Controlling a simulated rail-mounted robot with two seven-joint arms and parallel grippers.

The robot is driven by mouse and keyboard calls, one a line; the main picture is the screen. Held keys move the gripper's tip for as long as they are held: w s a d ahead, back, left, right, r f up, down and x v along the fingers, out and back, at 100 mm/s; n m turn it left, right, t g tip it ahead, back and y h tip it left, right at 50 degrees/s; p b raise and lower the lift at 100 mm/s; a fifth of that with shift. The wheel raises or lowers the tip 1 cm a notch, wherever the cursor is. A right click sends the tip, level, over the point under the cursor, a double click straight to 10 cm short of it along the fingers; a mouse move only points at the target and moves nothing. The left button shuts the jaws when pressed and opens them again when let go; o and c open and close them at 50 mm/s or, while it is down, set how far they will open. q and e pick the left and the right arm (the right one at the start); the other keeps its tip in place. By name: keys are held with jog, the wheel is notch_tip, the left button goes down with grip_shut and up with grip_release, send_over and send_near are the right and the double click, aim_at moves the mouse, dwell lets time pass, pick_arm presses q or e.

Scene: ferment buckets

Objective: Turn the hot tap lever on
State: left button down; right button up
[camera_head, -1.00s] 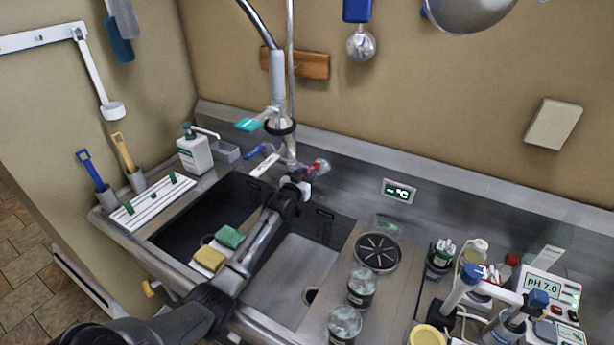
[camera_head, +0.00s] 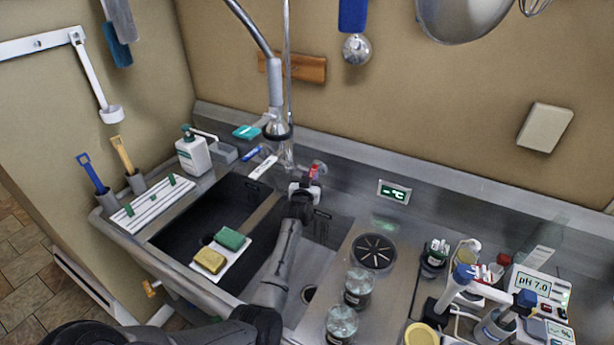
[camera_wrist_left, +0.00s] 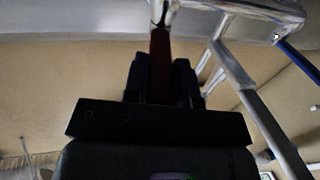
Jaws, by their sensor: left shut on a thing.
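The hot tap lever with its red end (camera_head: 314,171) is on the right side of the tap body (camera_head: 282,150), at the back of the sink. My left gripper (camera_head: 306,186) is at this lever and shut on it. In the left wrist view the dark red lever (camera_wrist_left: 160,62) stands between the two fingers of my left gripper (camera_wrist_left: 160,80). The fingers hide part of the lever. The blue cold lever (camera_head: 252,154) points left from the tap; it also shows in the left wrist view (camera_wrist_left: 298,61). My right gripper is not in view.
My left arm crosses over the sink basin (camera_head: 325,262). Yellow and green sponges (camera_head: 209,261) lie left of it. Glass jars (camera_head: 341,324) stand to the right, near a round black drain grate (camera_head: 374,251). A soap bottle (camera_head: 194,153) stands at the back left.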

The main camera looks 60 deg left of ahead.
pick_arm(q)
jog(key=shift+w+d+r+n+g+y+b, duration=0.1)
jog(key=shift+w+d+n+g+y+b, duration=0.15)
jog(key=shift+n+g+y+b, duration=0.2)
jog(key=shift+w+d+n+g+y+b, duration=0.2)
jog(key=shift+n+g+y+b, duration=0.15)
jog(key=shift+n+g+y, duration=0.15)
jog(key=c, duration=0.9)
grip_release()
jog(key=shift+p+v, duration=4.8)
jog(key=shift+v, duration=2.1)
jog(key=shift+w+d, duration=0.1)
